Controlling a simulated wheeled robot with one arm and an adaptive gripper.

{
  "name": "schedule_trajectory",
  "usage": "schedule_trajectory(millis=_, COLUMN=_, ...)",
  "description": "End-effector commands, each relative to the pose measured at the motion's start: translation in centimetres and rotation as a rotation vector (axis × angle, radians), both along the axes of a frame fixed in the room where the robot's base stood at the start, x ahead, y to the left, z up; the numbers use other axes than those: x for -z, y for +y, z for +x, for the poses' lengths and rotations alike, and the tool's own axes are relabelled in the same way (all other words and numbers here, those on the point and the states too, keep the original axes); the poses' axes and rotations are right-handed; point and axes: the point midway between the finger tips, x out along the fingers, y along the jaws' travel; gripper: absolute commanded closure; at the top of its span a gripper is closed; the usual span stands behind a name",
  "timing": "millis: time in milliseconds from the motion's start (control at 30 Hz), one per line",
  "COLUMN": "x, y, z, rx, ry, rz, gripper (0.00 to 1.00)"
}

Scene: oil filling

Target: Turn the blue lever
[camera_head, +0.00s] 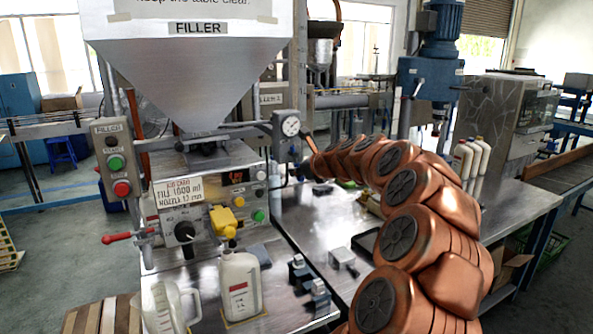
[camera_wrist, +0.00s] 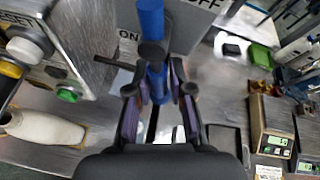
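The blue lever (camera_wrist: 151,22) shows in the wrist view as a blue bar with a dark joint, running down from the top edge. Its lower part lies between the two fingers of my gripper (camera_wrist: 158,92). The fingers are apart, one on each side, with gaps to the blue bar. A grey box with ON and OFF lettering (camera_wrist: 190,28) is behind the lever. In the head view my copper-coloured arm reaches to the right side of the filler machine (camera_head: 195,75). My gripper is too small and covered there to make out, and I cannot pick out the lever.
In the wrist view a control panel with a green button (camera_wrist: 68,95) and a white bottle (camera_wrist: 42,128) are at left. Scales (camera_wrist: 272,128) stand at right. In the head view a pressure gauge (camera_head: 290,126) is near my arm's end, and several bottles (camera_head: 470,158) stand behind.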

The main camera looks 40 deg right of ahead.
Motion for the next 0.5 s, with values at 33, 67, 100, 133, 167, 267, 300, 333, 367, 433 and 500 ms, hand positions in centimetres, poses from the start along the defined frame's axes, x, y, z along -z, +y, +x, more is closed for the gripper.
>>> schedule_trajectory(millis=33, x=0.0, y=0.03, z=0.01, rx=-0.001, ry=0.0, rz=0.0, gripper=0.71)
schedule_trajectory(millis=67, x=0.02, y=0.06, z=0.06, rx=-0.002, ry=0.0, rz=0.001, gripper=0.68)
schedule_trajectory(millis=100, x=0.03, y=0.08, z=0.07, rx=-0.002, ry=0.001, rz=0.0, gripper=0.63)
schedule_trajectory(millis=133, x=0.03, y=0.09, z=0.08, rx=-0.002, ry=0.001, rz=0.0, gripper=0.6)
schedule_trajectory(millis=167, x=0.03, y=0.09, z=0.08, rx=-0.003, ry=0.001, rz=0.0, gripper=0.58)
schedule_trajectory(millis=267, x=0.06, y=0.11, z=0.08, rx=-0.003, ry=0.001, rz=0.0, gripper=0.58)
schedule_trajectory(millis=300, x=0.06, y=0.12, z=0.08, rx=-0.003, ry=0.001, rz=0.0, gripper=0.58)
schedule_trajectory(millis=333, x=0.07, y=0.12, z=0.09, rx=-0.003, ry=0.001, rz=0.0, gripper=0.58)
schedule_trajectory(millis=367, x=0.07, y=0.12, z=0.09, rx=-0.003, ry=0.001, rz=0.0, gripper=0.58)
schedule_trajectory(millis=433, x=0.05, y=0.13, z=0.06, rx=-0.003, ry=0.001, rz=0.0, gripper=0.58)
schedule_trajectory(millis=500, x=0.0, y=0.14, z=-0.07, rx=-0.003, ry=0.001, rz=0.001, gripper=0.58)
